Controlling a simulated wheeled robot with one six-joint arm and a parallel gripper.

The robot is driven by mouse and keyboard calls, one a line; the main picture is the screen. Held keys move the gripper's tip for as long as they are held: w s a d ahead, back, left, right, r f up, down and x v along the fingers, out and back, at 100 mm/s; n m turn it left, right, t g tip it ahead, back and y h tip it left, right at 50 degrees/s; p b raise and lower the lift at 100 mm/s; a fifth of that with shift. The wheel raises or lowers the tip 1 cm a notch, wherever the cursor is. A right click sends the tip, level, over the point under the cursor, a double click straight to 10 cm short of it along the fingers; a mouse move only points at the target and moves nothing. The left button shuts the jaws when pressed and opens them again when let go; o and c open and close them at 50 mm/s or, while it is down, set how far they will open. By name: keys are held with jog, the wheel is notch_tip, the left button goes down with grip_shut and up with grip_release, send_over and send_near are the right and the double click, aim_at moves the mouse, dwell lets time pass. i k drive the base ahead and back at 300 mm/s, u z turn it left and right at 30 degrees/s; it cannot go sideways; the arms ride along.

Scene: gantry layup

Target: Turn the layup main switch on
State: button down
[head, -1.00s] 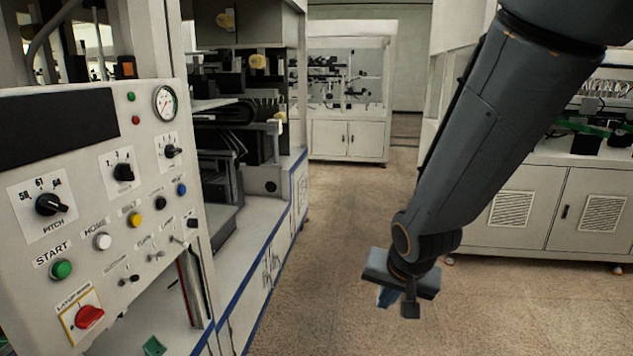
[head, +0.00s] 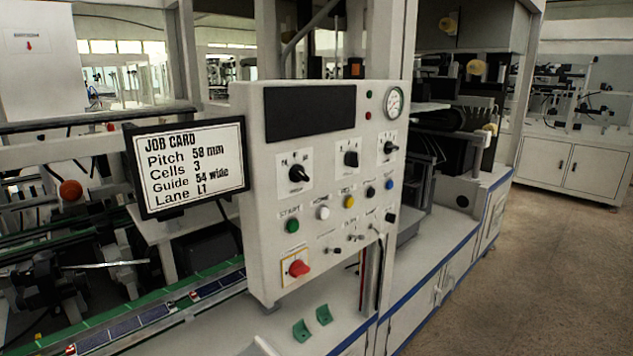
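The layup main switch (head: 298,268) is a red rotary knob on a yellow-bordered plate at the lower left of the white control panel (head: 345,225). In the current head view its handle looks roughly level, tilted slightly; I cannot tell its on or off position for sure. The panel's dark display strip (head: 310,113) shows no lit text. My gripper is out of view, so its state and distance from the switch are hidden.
A job card (head: 190,165) stands left of the panel. Above the switch are the green start button (head: 292,225), the white home button (head: 322,212) and several black knobs. Green brackets (head: 302,330) sit on the ledge below. Open floor (head: 490,270) lies at right.

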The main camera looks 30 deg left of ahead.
aim_at(298, 269)
jog(key=u, duration=1.05)
jog(key=k, duration=0.1)
jog(key=z, duration=1.7)
jog(key=k, duration=0.5)
jog(key=u, duration=2.55)
